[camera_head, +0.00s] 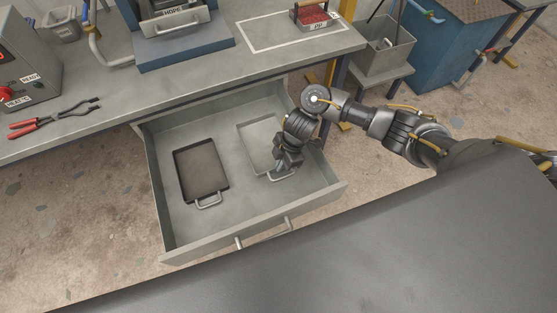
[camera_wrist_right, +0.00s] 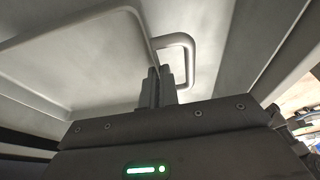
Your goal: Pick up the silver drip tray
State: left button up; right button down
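The silver drip tray (camera_head: 257,139) lies flat in the right part of the open drawer. My right arm covers its right side. Its handle (camera_head: 281,175) points to the drawer front. My right gripper (camera_head: 287,168) is down in the drawer at this handle. In the right wrist view the tray (camera_wrist_right: 85,50) fills the upper left, and its handle (camera_wrist_right: 188,52) loops just beyond the fingers. The two fingers (camera_wrist_right: 161,75) are close together and overlap part of the handle; the bar's far side shows right of them, not between them. I cannot tell whether they touch it. My left gripper is not in view.
A dark tray (camera_head: 202,170) with a handle lies on the left in the same drawer. The drawer's walls (camera_head: 185,246) surround both trays. Red-handled pliers (camera_head: 52,119) lie on the bench above. A bare strip of drawer floor separates the trays.

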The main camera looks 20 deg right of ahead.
jog(key=s+a+r+p, duration=0.1)
jog(key=s+r+p, duration=0.1)
jog(key=s+r, duration=0.4)
jog(key=s, duration=0.4)
jog(key=shift+s+a, duration=0.25)
jog(key=shift+s, duration=0.1)
